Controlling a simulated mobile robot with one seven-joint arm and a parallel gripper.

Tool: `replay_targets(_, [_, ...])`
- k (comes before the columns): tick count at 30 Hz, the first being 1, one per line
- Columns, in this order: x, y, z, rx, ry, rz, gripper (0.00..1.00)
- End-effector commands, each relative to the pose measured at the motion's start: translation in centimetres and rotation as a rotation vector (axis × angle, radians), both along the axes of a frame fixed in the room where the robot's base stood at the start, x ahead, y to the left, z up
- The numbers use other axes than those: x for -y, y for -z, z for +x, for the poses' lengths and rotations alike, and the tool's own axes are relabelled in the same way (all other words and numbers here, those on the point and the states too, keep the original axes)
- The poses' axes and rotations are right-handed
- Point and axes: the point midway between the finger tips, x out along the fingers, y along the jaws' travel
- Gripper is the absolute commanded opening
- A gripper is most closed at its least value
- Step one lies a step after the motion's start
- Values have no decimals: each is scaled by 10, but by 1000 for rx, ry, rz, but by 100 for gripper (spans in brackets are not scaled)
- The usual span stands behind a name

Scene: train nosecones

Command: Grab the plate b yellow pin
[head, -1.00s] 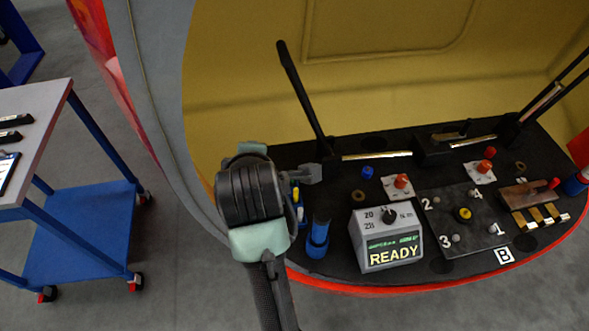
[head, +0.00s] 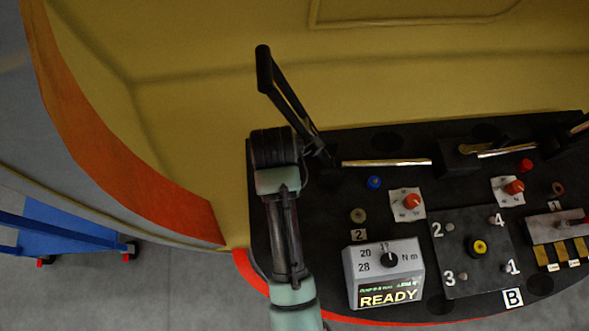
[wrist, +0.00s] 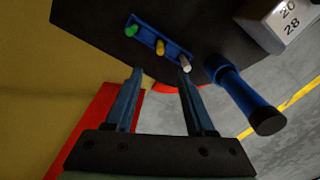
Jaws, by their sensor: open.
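In the wrist view, a small blue holder (wrist: 172,45) carries a green pin (wrist: 131,30), a yellow pin (wrist: 160,47) and a white pin (wrist: 185,63) in a row. My gripper (wrist: 158,80) is open and empty, its two fingers apart, with the yellow pin beyond the gap between them. In the head view, the dark square plate (head: 455,277) beside a "B" label (head: 512,298) has numbered corners and a yellow round piece (head: 480,247) at its centre. The pin holder is hidden behind my arm in the head view.
A blue cylinder with a black end (wrist: 250,98) stands close right of the holder in the wrist view. A grey box reading READY (head: 385,275) and red knobs (head: 411,200) sit on the black console. A dark lever (head: 285,95) rises behind my arm.

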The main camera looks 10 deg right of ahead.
Motion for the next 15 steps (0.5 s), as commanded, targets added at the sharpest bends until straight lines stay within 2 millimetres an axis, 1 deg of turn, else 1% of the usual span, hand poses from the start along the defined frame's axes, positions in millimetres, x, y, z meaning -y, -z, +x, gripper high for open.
replay_targets(2, [0,2,0,-1,0,0,55])
replay_targets(5, [0,13,-1,-4,1,0,55])
replay_targets(12, [0,58,-2,-4,1,0,55])
replay_targets(15, [0,70,-1,-2,1,0,55])
